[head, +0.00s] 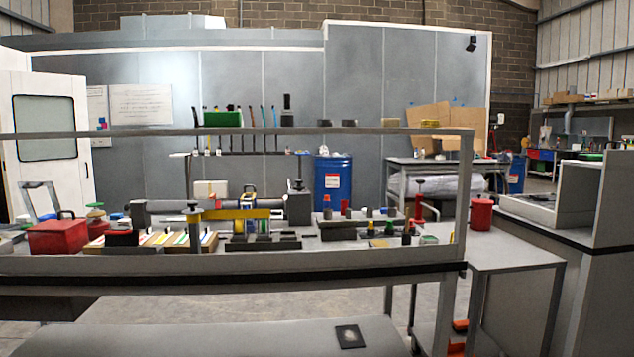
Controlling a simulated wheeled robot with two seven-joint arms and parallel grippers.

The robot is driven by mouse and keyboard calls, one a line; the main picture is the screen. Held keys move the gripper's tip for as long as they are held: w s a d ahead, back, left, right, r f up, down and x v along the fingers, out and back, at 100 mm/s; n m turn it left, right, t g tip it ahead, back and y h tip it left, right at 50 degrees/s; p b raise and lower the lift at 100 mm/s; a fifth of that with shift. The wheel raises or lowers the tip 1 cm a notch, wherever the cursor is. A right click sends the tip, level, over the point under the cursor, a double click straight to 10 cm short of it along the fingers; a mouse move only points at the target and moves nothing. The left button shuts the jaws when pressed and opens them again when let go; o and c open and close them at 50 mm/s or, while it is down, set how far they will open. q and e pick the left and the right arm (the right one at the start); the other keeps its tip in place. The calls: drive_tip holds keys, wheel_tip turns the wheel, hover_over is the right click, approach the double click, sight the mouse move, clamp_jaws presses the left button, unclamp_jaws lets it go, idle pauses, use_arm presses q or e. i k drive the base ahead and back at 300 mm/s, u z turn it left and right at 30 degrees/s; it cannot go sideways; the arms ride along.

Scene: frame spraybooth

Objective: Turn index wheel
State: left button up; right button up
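No gripper of mine shows in the head view. I cannot pick out an index wheel for certain at this size. On the bench (350,257) stands a long dark horizontal cylinder (160,206), with a grey block (298,208) topped by a dark knob near its right end. A yellow bar (238,214) lies across in front of the cylinder. A dark knobbed post (194,226) stands at the bar's left end and hides part of it. Yellow and blue bands show around the middle of the cylinder.
A red box (57,236) stands at the bench's left. Dark holders (262,242) and several small bottles crowd the middle and right. A raised rail (250,132) spans above the bench. A red can (481,214) stands on the side table (510,248). A blue drum (333,184) is behind.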

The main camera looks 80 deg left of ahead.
sight(299, 188)
drive_tip(key=u, duration=0.9)
drive_tip(key=i, duration=1.1)
drive_tip(key=u, duration=1.25)
